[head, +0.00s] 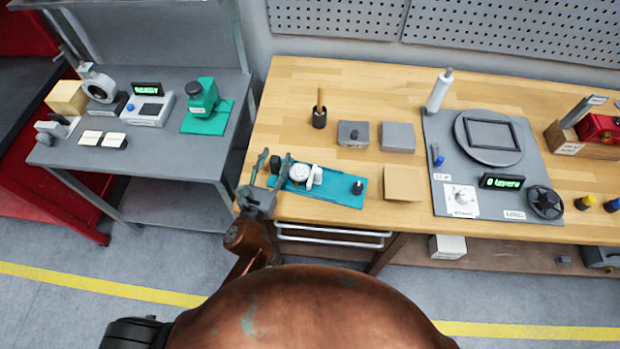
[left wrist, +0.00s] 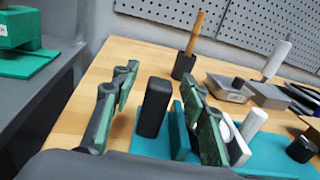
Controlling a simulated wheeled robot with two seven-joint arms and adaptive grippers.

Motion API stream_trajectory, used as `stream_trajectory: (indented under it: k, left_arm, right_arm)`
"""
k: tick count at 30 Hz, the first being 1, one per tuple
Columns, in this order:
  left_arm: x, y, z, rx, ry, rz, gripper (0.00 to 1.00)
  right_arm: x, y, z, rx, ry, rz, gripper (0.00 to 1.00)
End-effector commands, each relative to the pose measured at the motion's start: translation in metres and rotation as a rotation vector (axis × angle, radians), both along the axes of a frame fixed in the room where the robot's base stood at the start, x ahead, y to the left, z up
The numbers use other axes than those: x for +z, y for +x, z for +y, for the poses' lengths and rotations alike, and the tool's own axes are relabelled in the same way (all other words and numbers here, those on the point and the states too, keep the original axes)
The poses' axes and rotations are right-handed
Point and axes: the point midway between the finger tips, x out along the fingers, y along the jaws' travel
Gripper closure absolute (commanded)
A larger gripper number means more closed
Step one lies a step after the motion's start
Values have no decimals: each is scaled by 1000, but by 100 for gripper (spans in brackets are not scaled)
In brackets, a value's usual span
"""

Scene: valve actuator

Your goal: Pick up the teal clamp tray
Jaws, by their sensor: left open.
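The teal clamp tray (head: 335,188) lies on the wooden bench near its front edge. It carries a white round clamp part (head: 300,174) and a dark knob (head: 357,187) at its right end. A black upright block (head: 275,164) stands at its left end. My left gripper (head: 272,168) is open at that end. In the left wrist view the black block (left wrist: 154,107) stands between the two fingers (left wrist: 156,88), and the teal tray (left wrist: 270,158) extends to the right. Contact between fingers and block cannot be told. My right gripper is not in view.
A black cup with a wooden-handled tool (head: 319,117), two grey boxes (head: 397,136) and a tan square (head: 404,184) lie around the tray. A grey panel with a turntable (head: 488,137) is at right. A grey side table (head: 150,160) is at left.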

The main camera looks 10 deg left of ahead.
Motion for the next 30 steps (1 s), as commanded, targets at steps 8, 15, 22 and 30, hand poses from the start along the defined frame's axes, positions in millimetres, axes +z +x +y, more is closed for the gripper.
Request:
stream_trajectory:
  k: [8, 15, 22, 30]
  left_arm:
    - [0, 0, 0, 0, 0, 0, 72]
    - [0, -1, 0, 0, 0, 0, 89]
    - [0, -1, 0, 0, 0, 0, 100]
    - [2, -1, 0, -1, -2, -3, 100]
  right_arm:
    - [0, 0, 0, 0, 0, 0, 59]
    - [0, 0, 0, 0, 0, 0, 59]
    - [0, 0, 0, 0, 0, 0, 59]
    - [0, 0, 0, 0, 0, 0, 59]
